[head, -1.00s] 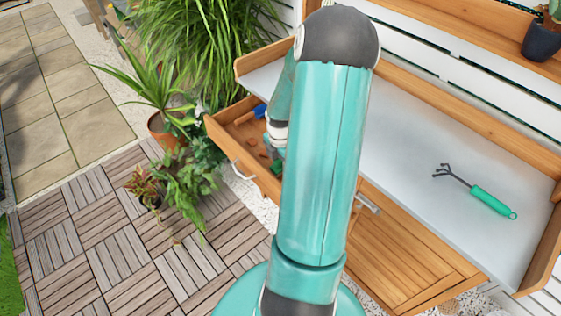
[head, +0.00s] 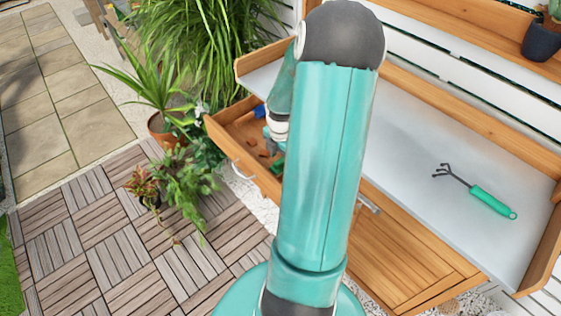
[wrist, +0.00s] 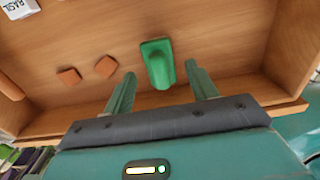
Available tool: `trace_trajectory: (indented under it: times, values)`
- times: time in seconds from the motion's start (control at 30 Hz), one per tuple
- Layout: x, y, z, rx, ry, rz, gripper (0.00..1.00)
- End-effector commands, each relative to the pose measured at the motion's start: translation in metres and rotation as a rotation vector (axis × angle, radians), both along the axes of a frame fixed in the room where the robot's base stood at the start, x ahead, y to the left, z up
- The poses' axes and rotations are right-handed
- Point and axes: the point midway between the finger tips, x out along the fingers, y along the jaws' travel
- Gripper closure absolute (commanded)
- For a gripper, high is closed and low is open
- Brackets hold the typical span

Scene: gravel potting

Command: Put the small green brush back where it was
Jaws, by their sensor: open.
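The small green brush (wrist: 157,62) is in the open wooden drawer (wrist: 215,50), seen in the wrist view. My gripper (wrist: 159,73) is open, with one finger on each side of the brush's near part. I see a gap between the brush and each finger; the brush looks free of the jaws. In the head view my arm hides most of the gripper and the drawer's right part. A bit of green (head: 278,166) shows beside the arm there, likely the brush.
Terracotta pieces (wrist: 105,67) lie left of the brush, and a white label reading BASIL (wrist: 18,8) is at the far left. A blue item (head: 260,111) is at the drawer's back. A green-handled hand rake (head: 490,203) lies on the grey worktop (head: 420,150).

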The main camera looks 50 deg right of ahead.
Motion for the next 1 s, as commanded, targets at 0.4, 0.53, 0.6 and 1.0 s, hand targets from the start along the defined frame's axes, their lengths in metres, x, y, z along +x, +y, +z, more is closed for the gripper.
trace_trajectory:
  times: [0.4,0.53,0.6,1.0]
  values:
    - [0.000,-0.001,0.084,-0.003,-0.001,-0.001,0.43]
    - [0.000,0.000,0.093,0.000,-0.001,0.000,0.43]
    - [0.000,0.000,0.095,0.000,0.000,0.000,0.43]
    - [0.027,0.054,0.138,-0.080,-0.019,-0.162,0.43]
